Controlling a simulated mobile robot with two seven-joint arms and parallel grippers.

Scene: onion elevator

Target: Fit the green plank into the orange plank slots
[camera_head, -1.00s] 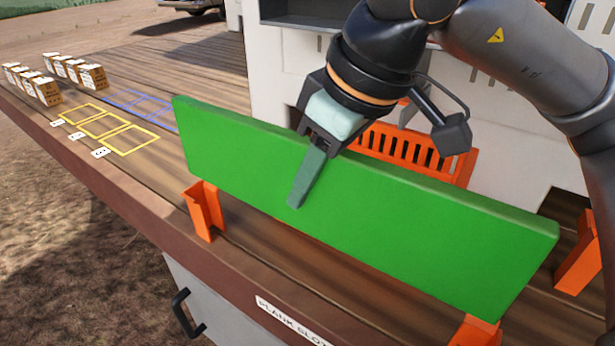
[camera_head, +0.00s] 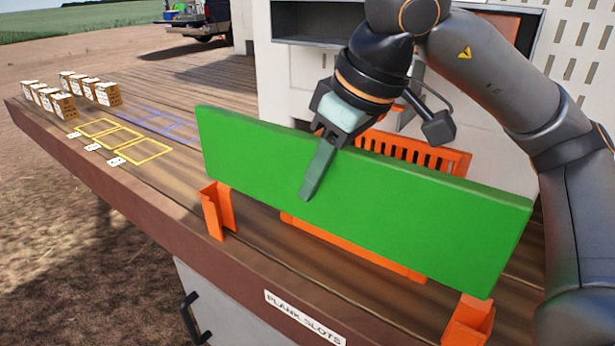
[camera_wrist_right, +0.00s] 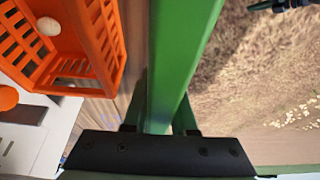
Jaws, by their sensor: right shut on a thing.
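The green plank (camera_head: 370,215) stands on its long edge, upright, in the head view. My right gripper (camera_head: 322,170) is shut on its top edge, left of the plank's middle. The plank (camera_wrist_right: 180,60) also runs between the fingers in the right wrist view. One orange slot bracket (camera_head: 217,210) stands below the plank's left end, and another orange slot bracket (camera_head: 468,322) is near its lower right end. The plank appears to be above or behind the brackets; I cannot tell whether it touches them. My left gripper is not in view.
An orange crate (camera_head: 413,152) stands behind the plank; in the right wrist view the crate (camera_wrist_right: 75,45) holds a pale round thing. Small boxes (camera_head: 62,105) and yellow outlines (camera_head: 120,140) are at the left of the wooden table. A "PLANK SLOTS" label (camera_head: 304,315) marks the front edge.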

